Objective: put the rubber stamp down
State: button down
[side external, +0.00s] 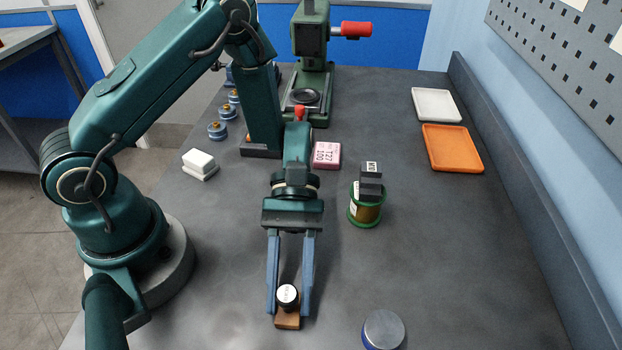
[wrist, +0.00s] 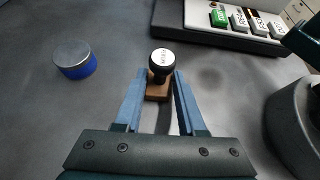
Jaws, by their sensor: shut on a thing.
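The rubber stamp (side external: 287,297) has a black knob with a white labelled top and a brown wooden base. My gripper (side external: 289,305) has its two blue fingers on either side of the stamp and is shut on it. In the wrist view the stamp (wrist: 160,75) stands upright between the fingertips (wrist: 158,88). It is at or very near the grey bench top (side external: 430,240); I cannot tell for sure whether its base touches.
A blue tin with a grey lid (side external: 383,330) stands right of the stamp. Behind are a green-rimmed pot (side external: 366,207), a pink block (side external: 327,155), a white block (side external: 200,165), an orange tray (side external: 452,148), a white tray (side external: 436,105) and a green press (side external: 312,60).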

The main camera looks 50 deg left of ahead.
jog(key=shift+f, duration=0.15)
jog(key=shift+c, duration=2.4)
grip_release()
